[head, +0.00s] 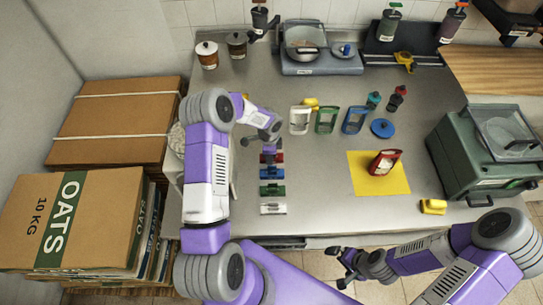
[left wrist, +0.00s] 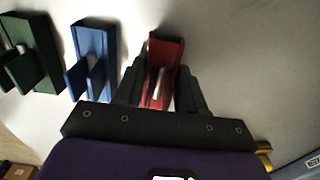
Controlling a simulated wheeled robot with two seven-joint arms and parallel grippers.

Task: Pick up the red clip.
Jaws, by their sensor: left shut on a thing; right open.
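The red clip (head: 267,158) lies at the far end of a column of clips on the grey table, with the blue clip (head: 272,173), green clip (head: 272,190) and white clip (head: 272,209) nearer. My left gripper (head: 269,148) is over the red clip and partly covers it. In the left wrist view the red clip (left wrist: 168,50) sits between the two dark fingers of the left gripper (left wrist: 160,84), which is shut on it. I cannot tell whether it is off the table. My right gripper (head: 344,268) is open and empty, off the table's front edge.
The blue clip (left wrist: 90,58) and green clip (left wrist: 32,50) lie beside the red one. A red-framed item (head: 385,162) is on a yellow mat (head: 362,184). A green machine (head: 470,160) is at the right. White, green and blue frames (head: 326,120) stand behind.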

